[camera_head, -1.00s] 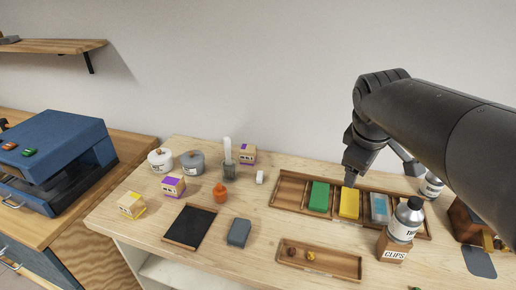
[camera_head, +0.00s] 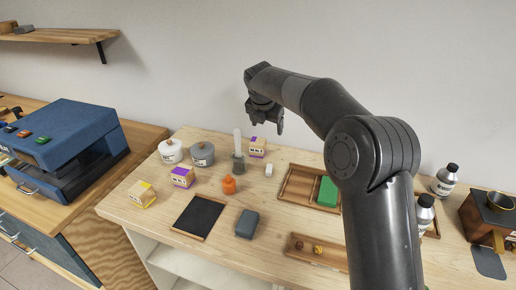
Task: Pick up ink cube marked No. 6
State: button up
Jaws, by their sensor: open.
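Three small boxy cubes with printed labels stand on the wooden table. One purple-and-cream cube (camera_head: 257,146) is at the back, one purple-and-cream cube (camera_head: 183,176) is nearer, and a yellow-and-cream cube (camera_head: 142,193) is at the front left. Their labels are too small for me to read surely, so I cannot tell which is No. 6. My gripper (camera_head: 266,122) is open and empty, raised above the back of the table. In the picture it appears just above the back purple cube, apart from it.
Near the back cube stand a grey holder with a white stick (camera_head: 238,160), a small white block (camera_head: 268,170) and an orange jar (camera_head: 229,185). A divided tray (camera_head: 297,186) is right, partly hidden by my arm.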

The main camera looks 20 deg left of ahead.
aim_at(257, 142)
jog(key=w+a+f+n, duration=0.1)
jog(key=w+f, duration=0.1)
jog(key=f, duration=0.2)
jog(key=w+a+f+n, duration=0.1)
jog(key=w+a+f, duration=0.1)
jog(key=f, duration=0.3)
jog(key=w+a+f+n, duration=0.1)
jog(key=w+a+f, duration=0.1)
jog(key=f, duration=0.3)
jog(key=shift+w+a+f, duration=0.1)
jog(key=shift+a+f, duration=0.05)
jog(key=shift+c, duration=0.4)
jog(key=c, duration=1)
